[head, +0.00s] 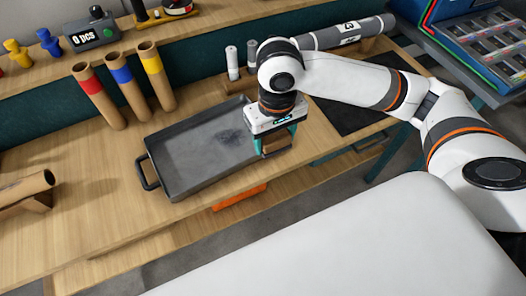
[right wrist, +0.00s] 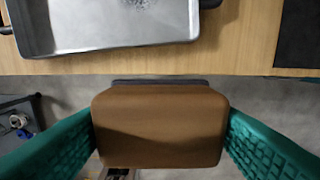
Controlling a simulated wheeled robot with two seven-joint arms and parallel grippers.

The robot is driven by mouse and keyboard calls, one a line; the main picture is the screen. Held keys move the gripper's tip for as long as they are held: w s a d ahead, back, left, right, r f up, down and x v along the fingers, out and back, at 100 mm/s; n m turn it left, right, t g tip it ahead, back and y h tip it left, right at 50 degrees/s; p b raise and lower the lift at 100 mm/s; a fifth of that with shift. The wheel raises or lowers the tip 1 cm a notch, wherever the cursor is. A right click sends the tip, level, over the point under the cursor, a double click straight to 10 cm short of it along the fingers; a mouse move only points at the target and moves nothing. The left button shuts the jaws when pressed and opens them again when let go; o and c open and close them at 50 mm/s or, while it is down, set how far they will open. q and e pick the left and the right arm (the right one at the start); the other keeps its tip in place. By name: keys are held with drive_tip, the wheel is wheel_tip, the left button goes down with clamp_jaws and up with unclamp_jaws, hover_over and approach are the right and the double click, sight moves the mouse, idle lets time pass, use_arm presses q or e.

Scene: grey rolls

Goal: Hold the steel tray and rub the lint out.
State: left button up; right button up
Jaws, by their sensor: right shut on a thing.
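The steel tray (head: 185,165) is a grey rectangular pan lying on the wooden bench near its front edge, with a dark handle at its left end. A dark speckled patch of lint (head: 228,137) lies on its floor toward the right; its edge shows at the top of the right wrist view (right wrist: 140,3). My right gripper (head: 278,141) is shut on a brown block (right wrist: 160,125), its green fingers at the block's two sides. In the right wrist view the block appears over the floor gap, beyond the bench edge and apart from the tray. My left gripper is not in view.
Cardboard tubes with red (head: 98,97), blue (head: 127,90) and yellow (head: 156,77) bands stand behind the tray. A black mat (head: 365,103) lies to the right. A brown roll (head: 28,187) is at far left. An orange thing (head: 240,197) shows below the bench edge.

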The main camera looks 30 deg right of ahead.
wheel_tip(320, 180, down, 13)
drive_tip(key=b, duration=1)
drive_tip(key=shift+f+b, duration=0.15)
drive_tip(key=shift+b, duration=0.2)
